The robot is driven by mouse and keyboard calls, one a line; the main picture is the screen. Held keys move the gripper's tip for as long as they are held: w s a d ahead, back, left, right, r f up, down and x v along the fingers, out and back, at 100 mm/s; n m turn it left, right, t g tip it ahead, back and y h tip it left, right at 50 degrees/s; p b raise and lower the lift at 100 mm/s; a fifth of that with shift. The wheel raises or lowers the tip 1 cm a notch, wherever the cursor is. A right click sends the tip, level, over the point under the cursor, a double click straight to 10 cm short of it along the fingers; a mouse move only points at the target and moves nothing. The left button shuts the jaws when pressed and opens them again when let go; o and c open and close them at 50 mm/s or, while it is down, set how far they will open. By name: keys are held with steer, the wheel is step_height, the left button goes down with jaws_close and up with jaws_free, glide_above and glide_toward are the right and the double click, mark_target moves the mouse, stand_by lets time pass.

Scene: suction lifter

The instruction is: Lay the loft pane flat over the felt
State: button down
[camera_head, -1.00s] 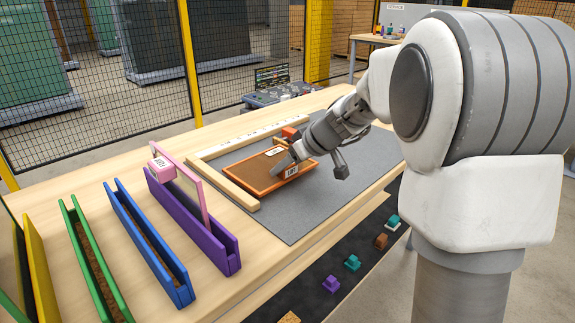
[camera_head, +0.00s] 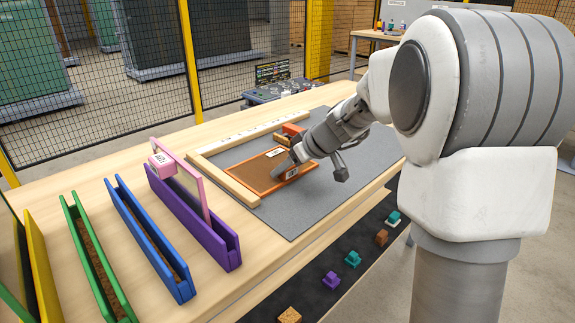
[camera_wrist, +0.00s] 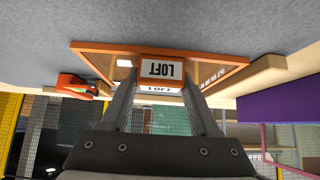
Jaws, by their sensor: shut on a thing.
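The loft pane (camera_head: 262,171) is a thin sheet in an orange frame. It lies level, or nearly so, over the grey felt (camera_head: 315,205), inside the corner of two pale wooden strips. I cannot tell whether its whole underside touches the felt. My gripper (camera_head: 288,172) is shut on the orange block with the LOFT label at the pane's near edge. In the wrist view both fingers of my gripper (camera_wrist: 162,85) flank that LOFT block (camera_wrist: 162,69), and the pane's frame (camera_wrist: 105,48) extends to either side. My fingers hide part of the pane.
A pale wooden strip (camera_head: 236,188) borders the felt at left; another runs behind. An orange object (camera_head: 291,131) sits beyond the pane. A purple rack (camera_head: 200,225) holds a pink-framed pane (camera_head: 188,182). Blue (camera_head: 150,240) and green racks stand left. Felt at right is clear.

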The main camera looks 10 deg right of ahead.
steer(key=shift+c, duration=0.2)
jaws_free()
steer(key=p+v, duration=0.4)
steer(key=v, duration=1.3)
steer(key=s+a+f+m+g+h+p, duration=0.1)
steer(key=s+a+f+m+h, duration=0.15)
steer(key=s, duration=0.95)
steer(key=s+a+f+m+h, duration=0.1)
steer(key=s+a+m+h, duration=0.2)
steer(key=s, duration=0.9)
step_height(320, 180, up, 24)
steer(key=m+p, duration=0.1)
steer(key=p, duration=2.2)
steer(key=shift+w+d+g+y, duration=0.3)
steer(key=shift+d+y, duration=0.05)
steer(key=shift+d, duration=0.05)
